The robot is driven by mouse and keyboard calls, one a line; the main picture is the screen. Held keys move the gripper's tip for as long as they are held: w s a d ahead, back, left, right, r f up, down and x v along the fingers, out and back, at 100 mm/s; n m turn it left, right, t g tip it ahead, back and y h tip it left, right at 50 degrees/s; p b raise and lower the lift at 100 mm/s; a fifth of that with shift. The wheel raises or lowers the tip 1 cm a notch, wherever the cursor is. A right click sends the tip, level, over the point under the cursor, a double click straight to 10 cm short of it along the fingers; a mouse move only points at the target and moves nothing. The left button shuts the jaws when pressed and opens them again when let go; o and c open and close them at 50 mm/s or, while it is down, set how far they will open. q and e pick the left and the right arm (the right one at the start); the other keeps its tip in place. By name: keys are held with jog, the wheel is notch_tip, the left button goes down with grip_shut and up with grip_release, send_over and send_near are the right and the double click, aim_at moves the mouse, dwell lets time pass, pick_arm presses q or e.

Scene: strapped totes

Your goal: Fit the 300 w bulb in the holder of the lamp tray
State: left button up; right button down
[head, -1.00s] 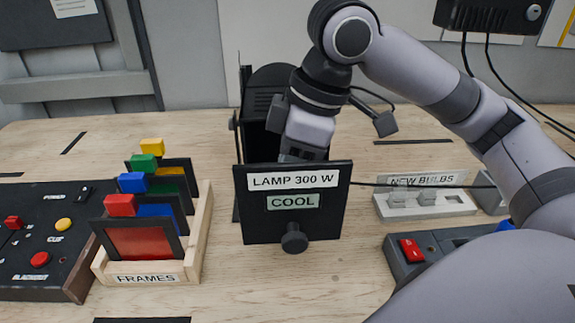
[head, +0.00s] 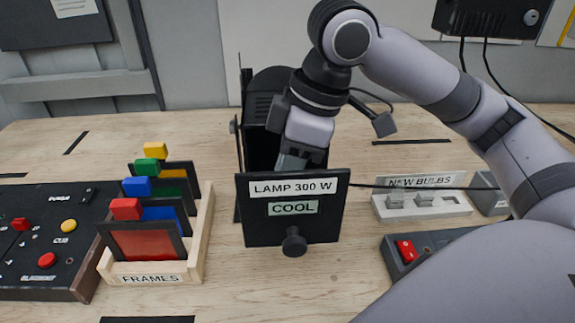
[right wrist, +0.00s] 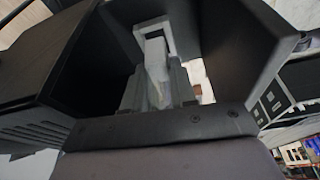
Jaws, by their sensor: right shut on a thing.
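The lamp tray's black front panel (head: 330,222), labelled LAMP 300 W and COOL, stands in front of the dark lamp housing (head: 268,88). My right gripper (head: 292,160) points down behind the panel, its tips partly hidden by the panel's top edge. In the right wrist view my right gripper (right wrist: 158,92) is shut on a pale, narrow thing (right wrist: 155,65), seemingly the bulb, between dark walls. The holder is hidden, so I cannot tell whether the bulb is seated. My left gripper is out of view.
The NEW BULBS block (head: 450,207) stands to the right, with a red-switched box (head: 405,250) in front. A wooden FRAMES rack (head: 190,268) with coloured frames and a dark control box (head: 45,235) stand left. A thin cable runs right from the panel.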

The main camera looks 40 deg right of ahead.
dwell(0.4)
jog(key=shift+p, duration=0.4)
jog(key=shift+f, duration=0.6)
dwell(0.8)
jog(key=shift+r, duration=0.15)
jog(key=shift+r, duration=0.4)
jog(key=shift+f, duration=0.5)
dwell(1.1)
jog(key=c, duration=0.8)
grip_release()
